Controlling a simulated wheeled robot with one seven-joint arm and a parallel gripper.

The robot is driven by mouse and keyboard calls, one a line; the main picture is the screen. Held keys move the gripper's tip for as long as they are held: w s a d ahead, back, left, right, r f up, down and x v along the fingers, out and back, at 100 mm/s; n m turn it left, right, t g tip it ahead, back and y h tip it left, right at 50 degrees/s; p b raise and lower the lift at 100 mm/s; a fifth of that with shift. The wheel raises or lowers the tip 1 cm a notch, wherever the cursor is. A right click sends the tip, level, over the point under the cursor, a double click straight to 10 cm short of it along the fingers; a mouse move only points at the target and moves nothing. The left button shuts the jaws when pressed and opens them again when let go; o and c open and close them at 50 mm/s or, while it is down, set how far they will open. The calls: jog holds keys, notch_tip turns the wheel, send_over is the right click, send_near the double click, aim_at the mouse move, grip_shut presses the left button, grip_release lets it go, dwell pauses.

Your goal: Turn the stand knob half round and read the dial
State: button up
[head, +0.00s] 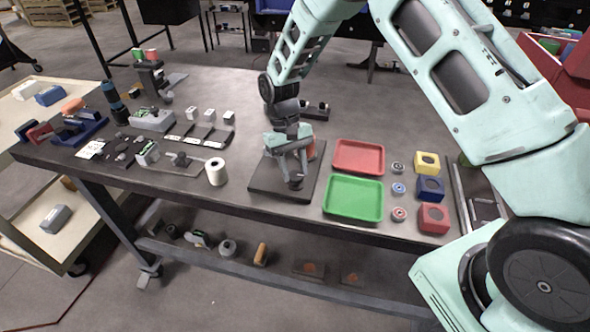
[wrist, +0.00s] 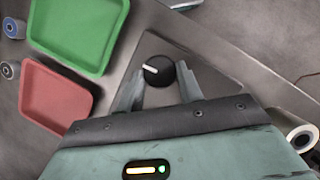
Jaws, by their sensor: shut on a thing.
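The stand knob (wrist: 157,71) is round and black with a white pointer line, in the middle of the wrist view. The pointer slants up and to the left. My gripper (wrist: 160,88) is shut on the knob, one finger on each side. In the head view my gripper (head: 295,180) points down over the dark stand plate (head: 262,182) on the table, and the knob is hard to make out there. A red-orange part of the stand (head: 319,149) shows behind my gripper. The dial face and its reading cannot be made out in either view.
A red tray (head: 358,157) and a green tray (head: 352,198) lie right of the stand. Small rollers and yellow, blue and red blocks (head: 431,188) stand beyond them. A white roll (head: 215,171) stands left of the stand. The table's front edge (head: 240,206) is close.

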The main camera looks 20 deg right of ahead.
jog(key=n+h, duration=0.1)
jog(key=n, duration=0.1)
jog(key=n+b, duration=0.1)
jog(key=n, duration=0.1)
jog(key=shift+a+n+t+h, duration=0.2)
jog(key=shift+n+t+h, duration=0.1)
jog(key=shift+h, duration=0.1)
jog(key=n, duration=0.2)
jog(key=n+t+h, duration=0.1)
jog(key=shift+s+a+n+b, duration=0.15)
jog(key=shift+n+b, duration=0.15)
jog(key=shift+n, duration=0.1)
jog(key=n+t+h, duration=0.1)
jog(key=n, duration=0.3)
jog(key=shift+s+b, duration=0.2)
jog(key=shift+b, duration=0.1)
jog(key=shift+s+a+n+t, duration=0.1)
jog(key=shift+n+t, duration=0.7)
jog(key=shift+n, duration=1.2)
jog(key=o, duration=1)
jog(key=b+v, duration=0.1)
jog(key=v, duration=0.4)
jog(key=b+v, duration=0.1)
jog(key=v, duration=0.5)
jog(key=b+v, duration=0.1)
jog(key=v, duration=0.5)
jog(key=shift+s+a+r+b, duration=0.15)
jog(key=shift+s+a+b, duration=0.05)
jog(key=shift+a+b, duration=0.1)
